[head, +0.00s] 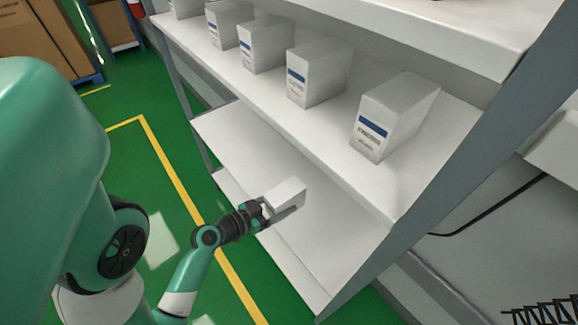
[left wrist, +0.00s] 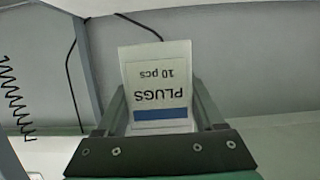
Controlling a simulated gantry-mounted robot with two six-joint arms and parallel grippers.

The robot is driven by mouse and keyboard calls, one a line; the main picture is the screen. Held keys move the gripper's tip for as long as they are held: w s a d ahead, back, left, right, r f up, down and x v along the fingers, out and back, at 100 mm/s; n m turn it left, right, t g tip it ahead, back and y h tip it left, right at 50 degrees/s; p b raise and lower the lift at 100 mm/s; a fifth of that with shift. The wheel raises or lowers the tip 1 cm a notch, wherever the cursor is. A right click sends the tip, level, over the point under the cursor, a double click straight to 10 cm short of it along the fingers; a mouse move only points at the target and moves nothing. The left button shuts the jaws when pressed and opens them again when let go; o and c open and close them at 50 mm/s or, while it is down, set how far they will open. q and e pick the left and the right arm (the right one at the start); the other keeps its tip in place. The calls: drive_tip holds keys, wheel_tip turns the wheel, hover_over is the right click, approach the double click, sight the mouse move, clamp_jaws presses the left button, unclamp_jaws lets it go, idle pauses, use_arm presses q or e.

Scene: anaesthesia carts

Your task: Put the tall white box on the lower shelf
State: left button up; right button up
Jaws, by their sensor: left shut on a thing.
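My left gripper (head: 284,204) is shut on a white box (head: 287,192), with a finger on each side of it. In the head view the box appears over the lower shelf (head: 238,135), near its front edge; whether it touches the shelf I cannot tell. In the left wrist view the box (left wrist: 158,65) sits between the fingers, its label reading "PLUGS 10 pcs" upside down with a blue band. My right gripper is not in view.
The shelf above (head: 232,62) carries a row of several white boxes with blue labels, such as the nearest one (head: 398,115). A higher shelf (head: 470,35) overhangs at top right. A grey post (head: 450,150) stands at the near end. The lower shelf looks otherwise bare.

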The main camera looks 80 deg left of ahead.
use_arm(q)
drive_tip(key=shift+a+f, duration=0.25)
drive_tip(key=shift+f, duration=0.05)
drive_tip(key=shift+s+d, duration=0.25)
drive_tip(key=shift+s, duration=0.05)
drive_tip(key=w+f, duration=0.3)
drive_tip(key=w, duration=0.1)
drive_tip(key=w+f, duration=0.3)
drive_tip(key=w, duration=0.1)
drive_tip(key=w+f+b, duration=0.1)
drive_tip(key=w+f, duration=0.2)
drive_tip(key=w, duration=0.2)
drive_tip(key=shift+d+f, duration=0.15)
drive_tip(key=shift+d, duration=0.25)
drive_tip(key=shift+w+f, duration=0.15)
drive_tip(key=shift+w, duration=0.05)
drive_tip(key=f+b, duration=0.3)
drive_tip(key=shift+w+f+b, duration=0.3)
drive_tip(key=shift+f, duration=0.1)
drive_tip(key=shift+r, duration=0.2)
drive_tip(key=shift+f, duration=0.2)
drive_tip(key=o, duration=1.5)
drive_tip(key=shift+r, duration=0.1)
